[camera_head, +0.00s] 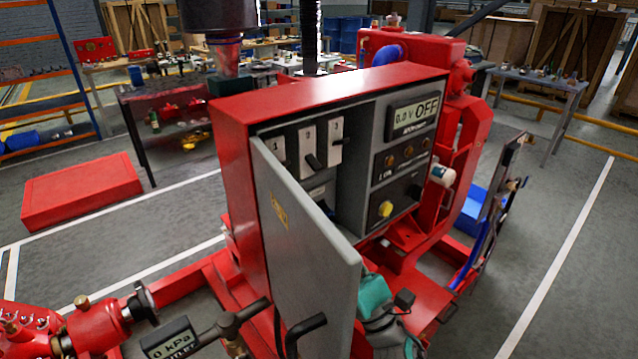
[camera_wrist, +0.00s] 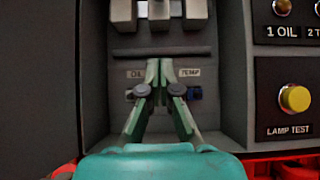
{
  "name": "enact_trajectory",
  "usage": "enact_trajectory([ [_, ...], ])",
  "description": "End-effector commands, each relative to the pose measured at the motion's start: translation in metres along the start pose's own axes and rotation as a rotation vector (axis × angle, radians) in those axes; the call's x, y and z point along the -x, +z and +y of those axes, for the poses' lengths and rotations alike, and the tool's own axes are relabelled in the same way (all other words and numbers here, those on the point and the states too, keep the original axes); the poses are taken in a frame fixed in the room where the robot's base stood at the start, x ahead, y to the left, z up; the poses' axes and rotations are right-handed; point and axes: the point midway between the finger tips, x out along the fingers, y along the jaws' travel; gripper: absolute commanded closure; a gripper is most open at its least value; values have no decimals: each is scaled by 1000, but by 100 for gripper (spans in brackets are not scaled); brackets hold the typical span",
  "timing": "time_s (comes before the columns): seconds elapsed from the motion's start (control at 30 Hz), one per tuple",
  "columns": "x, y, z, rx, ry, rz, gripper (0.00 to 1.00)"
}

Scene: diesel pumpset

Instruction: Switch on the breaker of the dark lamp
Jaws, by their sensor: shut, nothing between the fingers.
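Three numbered breakers sit side by side in the open red cabinet (camera_head: 330,84): a left one (camera_head: 277,148), a middle one (camera_head: 306,138) and a right one (camera_head: 335,145) marked 3. Three small round lamps (camera_head: 408,151) are on the right panel; which is dark I cannot tell. My gripper (camera_wrist: 159,66) is shut and empty below the breakers, before the OIL and TEMP labels. In the head view the door hides its fingers.
The grey cabinet door (camera_head: 305,240) stands open at the left, close to my gripper. A yellow lamp-test button (camera_wrist: 295,98) is to the right. A meter (camera_head: 415,115) reads 0.0 V OFF.

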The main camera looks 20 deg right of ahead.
Motion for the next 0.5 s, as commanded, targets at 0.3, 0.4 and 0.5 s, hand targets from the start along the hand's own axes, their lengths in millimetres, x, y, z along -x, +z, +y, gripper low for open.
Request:
enact_trajectory([
  [0.3, -3, 0, 0, -3, 1, 0, 100],
  [0.4, -11, 0, 1, -3, 3, -1, 100],
  [0.5, -26, 1, 1, -3, 3, -2, 100],
])
